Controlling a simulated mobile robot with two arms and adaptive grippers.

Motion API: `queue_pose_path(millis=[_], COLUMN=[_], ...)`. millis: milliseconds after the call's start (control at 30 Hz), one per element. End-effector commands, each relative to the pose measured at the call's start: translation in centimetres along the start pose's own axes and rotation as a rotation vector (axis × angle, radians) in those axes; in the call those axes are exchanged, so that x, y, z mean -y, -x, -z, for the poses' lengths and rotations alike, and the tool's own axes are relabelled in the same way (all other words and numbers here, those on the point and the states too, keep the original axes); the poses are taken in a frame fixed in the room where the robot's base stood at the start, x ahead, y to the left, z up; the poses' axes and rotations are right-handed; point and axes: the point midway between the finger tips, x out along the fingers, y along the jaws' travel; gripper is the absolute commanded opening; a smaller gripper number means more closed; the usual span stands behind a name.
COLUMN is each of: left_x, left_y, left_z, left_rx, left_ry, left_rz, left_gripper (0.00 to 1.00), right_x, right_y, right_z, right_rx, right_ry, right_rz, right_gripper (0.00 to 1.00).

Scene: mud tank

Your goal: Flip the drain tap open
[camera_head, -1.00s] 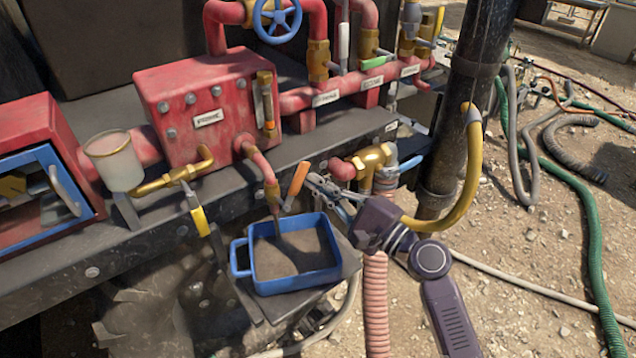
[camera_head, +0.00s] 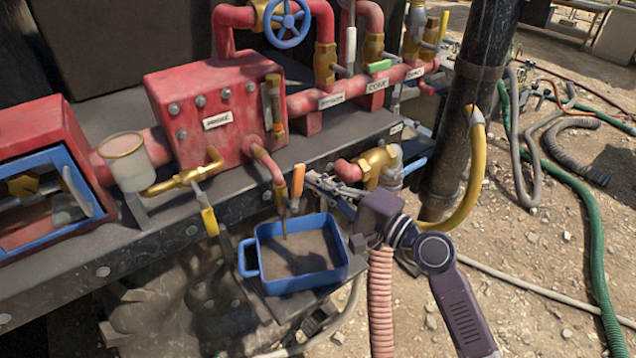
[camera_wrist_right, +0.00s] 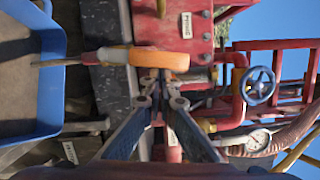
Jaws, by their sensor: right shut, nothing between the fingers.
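In the right wrist view the orange lever (camera_wrist_right: 160,60) lies across just beyond the fingertips (camera_wrist_right: 160,78); contact cannot be told for certain. My left gripper is not in view.
A yellow-handled lever (camera_head: 209,220) hangs left of the tray. A black post (camera_head: 478,90) with a yellow hose stands to the right.

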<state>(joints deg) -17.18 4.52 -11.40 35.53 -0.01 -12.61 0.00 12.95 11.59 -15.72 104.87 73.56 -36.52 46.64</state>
Motion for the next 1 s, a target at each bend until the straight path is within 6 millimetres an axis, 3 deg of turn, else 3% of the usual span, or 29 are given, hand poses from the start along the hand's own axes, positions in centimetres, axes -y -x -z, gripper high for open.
queue_pose_path(millis=[400, 1000], left_x=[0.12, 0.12], left_y=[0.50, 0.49], left_z=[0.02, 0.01], left_rx=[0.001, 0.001], left_ry=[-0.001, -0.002], left_rz=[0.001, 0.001], left_gripper=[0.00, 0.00], right_x=[0.53, 0.52], right_y=[-0.07, -0.14], right_z=[-0.33, -0.24], right_rx=[0.002, 0.001], right_ry=[0.151, 0.159], right_rz=[-0.038, -0.040], right_gripper=[0.00, 0.00])
